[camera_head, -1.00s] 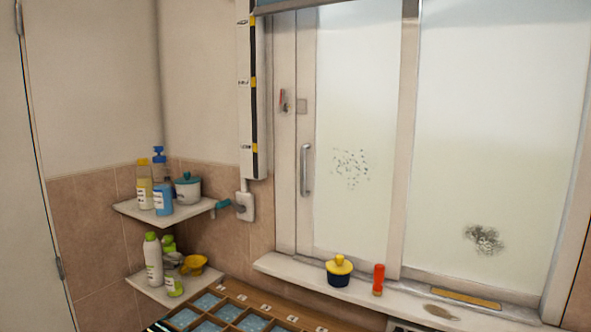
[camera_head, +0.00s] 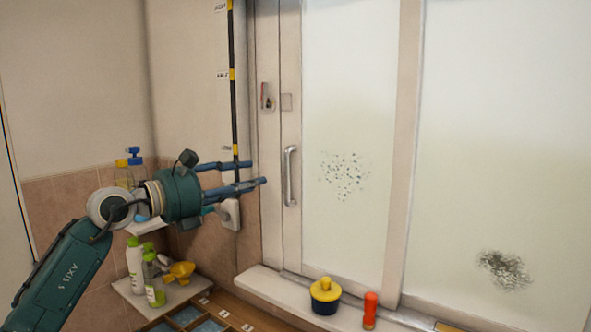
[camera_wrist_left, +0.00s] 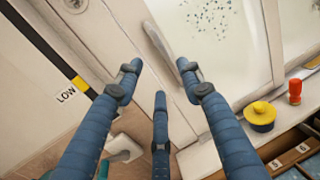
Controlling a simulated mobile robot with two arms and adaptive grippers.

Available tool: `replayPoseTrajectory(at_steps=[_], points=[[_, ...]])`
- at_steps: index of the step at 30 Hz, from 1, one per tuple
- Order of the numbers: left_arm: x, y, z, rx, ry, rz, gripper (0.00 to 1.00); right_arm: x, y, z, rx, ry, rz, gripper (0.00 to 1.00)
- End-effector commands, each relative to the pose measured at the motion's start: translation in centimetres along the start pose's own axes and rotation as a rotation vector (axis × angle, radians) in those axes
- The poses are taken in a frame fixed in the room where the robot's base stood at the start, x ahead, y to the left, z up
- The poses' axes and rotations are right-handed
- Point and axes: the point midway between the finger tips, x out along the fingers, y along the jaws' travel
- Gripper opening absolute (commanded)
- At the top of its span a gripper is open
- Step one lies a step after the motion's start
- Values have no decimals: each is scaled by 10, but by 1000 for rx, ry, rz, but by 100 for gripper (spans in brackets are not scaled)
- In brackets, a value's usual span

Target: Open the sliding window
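The sliding window's left frosted pane (camera_head: 345,90) has a dark speckled patch and a pale frame. Its silver vertical handle (camera_head: 290,176) is on the frame's left side. My left gripper (camera_head: 258,172) comes in from the left, its blue fingers pointing at the handle with a small gap in the picture. In the left wrist view the fingers (camera_wrist_left: 160,72) are spread and empty, and the handle (camera_wrist_left: 158,40) shows beyond the fingertips, between the two upper ones. The left pane looks closed against the left jamb. My right gripper is in neither view.
A navy pot with a yellow lid (camera_head: 325,296) and a red-orange bottle (camera_head: 370,310) stand on the sill (camera_head: 262,284). Corner shelves at left hold several bottles, partly behind my arm. A switch box (camera_head: 229,214) is on the wall near my fingers.

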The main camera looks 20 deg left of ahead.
Motion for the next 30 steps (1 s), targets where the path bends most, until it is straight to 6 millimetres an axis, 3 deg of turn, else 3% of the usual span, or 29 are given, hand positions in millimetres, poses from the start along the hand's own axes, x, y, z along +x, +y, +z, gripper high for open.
replayPoseTrajectory(at_steps=[11,14,22,30], points=[[64,-2,5,-7,-1,-5,38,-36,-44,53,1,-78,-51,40],[81,-3,5,-5,-3,-5,38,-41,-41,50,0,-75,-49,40],[104,-2,2,-2,-2,-3,38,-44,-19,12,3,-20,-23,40],[105,-2,0,-1,-2,-3,38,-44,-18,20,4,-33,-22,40]])
